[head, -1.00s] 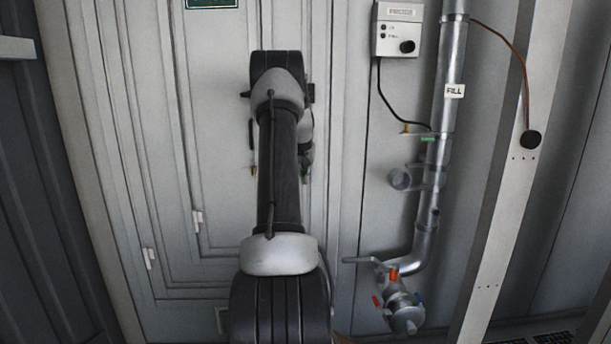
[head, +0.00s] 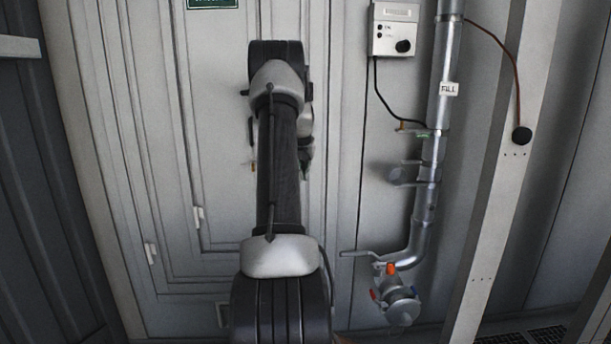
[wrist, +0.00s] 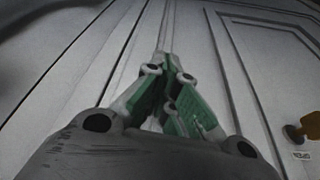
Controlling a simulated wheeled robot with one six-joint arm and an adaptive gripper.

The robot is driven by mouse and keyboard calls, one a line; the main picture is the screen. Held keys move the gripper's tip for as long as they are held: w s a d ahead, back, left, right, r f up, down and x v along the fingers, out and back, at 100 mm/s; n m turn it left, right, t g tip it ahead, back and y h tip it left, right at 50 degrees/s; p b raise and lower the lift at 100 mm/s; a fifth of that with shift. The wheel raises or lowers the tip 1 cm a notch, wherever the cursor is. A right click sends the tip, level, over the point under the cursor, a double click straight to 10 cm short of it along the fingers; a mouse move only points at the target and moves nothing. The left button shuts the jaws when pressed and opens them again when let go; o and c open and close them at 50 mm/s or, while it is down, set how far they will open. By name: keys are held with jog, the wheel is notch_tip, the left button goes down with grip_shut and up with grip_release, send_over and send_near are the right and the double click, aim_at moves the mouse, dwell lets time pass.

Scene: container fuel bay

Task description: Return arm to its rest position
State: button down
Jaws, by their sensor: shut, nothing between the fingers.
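My gripper (wrist: 170,70) shows in the wrist view with its green-padded fingers brought together at the tips, and nothing is between them. Behind it are pale grey door panels, and it looks apart from them. In the head view my arm stands upright in the middle of the picture, in front of the grey panelled door (head: 150,110). The arm hides most of the gripper there, so its fingers cannot be made out.
A silver pipe (head: 433,150) marked FILL runs down the wall on the right, with a valve (head: 398,298) at its foot. A grey control box (head: 395,28) hangs above. A slanted post (head: 490,200) stands further right. A brass-coloured knob (wrist: 310,127) shows at the wrist view's right.

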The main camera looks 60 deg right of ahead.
jog(key=v, duration=0.8)
jog(key=shift+s, duration=0.4)
